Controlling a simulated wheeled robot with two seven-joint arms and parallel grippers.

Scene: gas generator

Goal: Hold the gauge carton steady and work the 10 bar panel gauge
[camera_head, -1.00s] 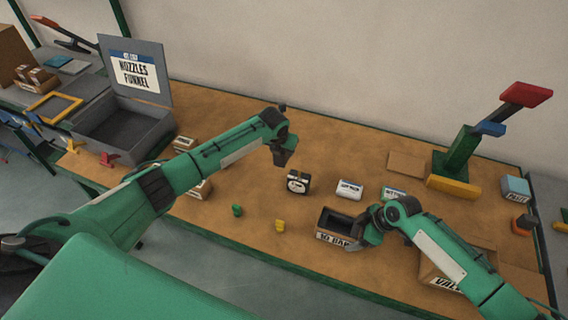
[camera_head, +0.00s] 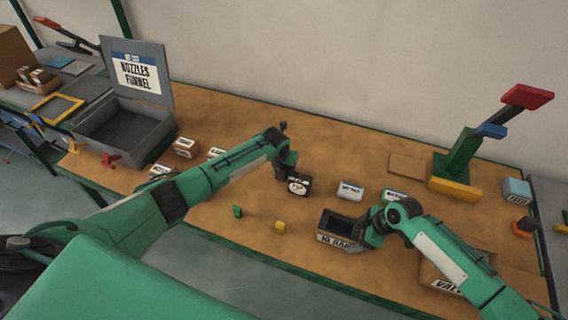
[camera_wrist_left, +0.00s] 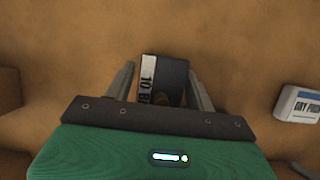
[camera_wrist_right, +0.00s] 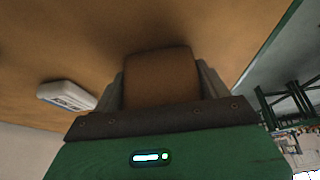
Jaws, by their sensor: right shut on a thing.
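The 10 bar panel gauge (camera_head: 299,186) is a dark block with a white label; it stands on the bench. My left gripper (camera_head: 285,171) is right above and beside it. In the left wrist view the gauge (camera_wrist_left: 165,78) lies between the two open fingers, with a gap visible on its left side. The gauge carton (camera_head: 333,240), open-topped and dark inside, carries a "10 BAR" label on its front. My right gripper (camera_head: 372,236) is shut on its right side. In the right wrist view the brown carton (camera_wrist_right: 160,78) fills the space between the fingers.
White labelled boxes (camera_head: 350,190) stand right of the gauge. A grey nozzle bin (camera_head: 125,130) is at left. A green stand with a red top (camera_head: 527,96) is at back right.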

